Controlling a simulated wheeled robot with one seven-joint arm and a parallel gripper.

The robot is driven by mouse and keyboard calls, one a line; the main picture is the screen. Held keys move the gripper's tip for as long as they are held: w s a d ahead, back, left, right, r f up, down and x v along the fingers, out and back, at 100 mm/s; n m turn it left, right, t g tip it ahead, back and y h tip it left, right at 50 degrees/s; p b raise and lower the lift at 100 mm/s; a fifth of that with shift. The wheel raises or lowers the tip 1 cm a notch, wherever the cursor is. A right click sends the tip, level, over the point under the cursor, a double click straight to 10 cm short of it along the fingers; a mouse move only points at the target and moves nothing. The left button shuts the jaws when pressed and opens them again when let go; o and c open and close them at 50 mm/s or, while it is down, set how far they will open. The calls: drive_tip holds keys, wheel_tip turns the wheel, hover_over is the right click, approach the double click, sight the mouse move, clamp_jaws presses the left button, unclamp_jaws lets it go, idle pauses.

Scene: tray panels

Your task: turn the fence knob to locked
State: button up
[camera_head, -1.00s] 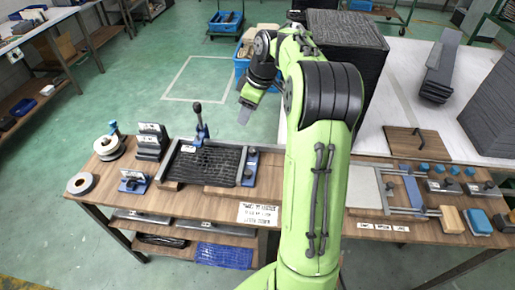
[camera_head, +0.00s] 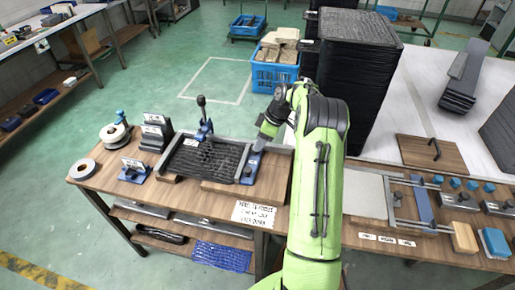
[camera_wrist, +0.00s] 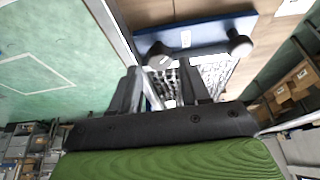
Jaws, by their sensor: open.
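A narrow blue plate (camera_head: 251,167) stands at the right end of the black ribbed panel (camera_head: 207,160) on the left bench. The wrist view shows a blue plate (camera_wrist: 205,37) with a small white label and two dark round knobs, one on the left (camera_wrist: 160,57) and one on the right (camera_wrist: 239,45). I cannot tell which way a knob points or which is the fence knob. My gripper (camera_head: 261,145) is at the far end of the blue plate. In the wrist view my gripper (camera_wrist: 160,88) has its fingers apart with nothing clearly between them.
A blue clamp with an upright black handle (camera_head: 202,115) stands behind the panel. A tall stack of black trays (camera_head: 345,75) rises right of my arm. The right bench holds a wooden board (camera_head: 430,152) and more dark knobs (camera_head: 463,198).

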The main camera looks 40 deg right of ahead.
drive_tip(key=shift+x, duration=1.55)
drive_tip(key=shift+c, duration=0.4)
drive_tip(key=c, duration=0.7)
drive_tip(key=shift+m+b, duration=0.35)
drive_tip(key=shift+m, duration=0.05)
drive_tip(key=m+b, duration=0.1)
drive_tip(key=m+t+h, duration=0.1)
drive_tip(key=m, duration=0.1)
drive_tip(key=shift+s+a+m+b, duration=0.1)
drive_tip(key=shift+a+m+b, duration=0.05)
drive_tip(key=shift+m+b, duration=0.2)
drive_tip(key=shift+a+m+h+b, duration=0.15)
drive_tip(key=shift+m+h+b, duration=0.75)
drive_tip(key=shift+m, duration=1.25)
drive_tip(key=shift+h, duration=0.3)
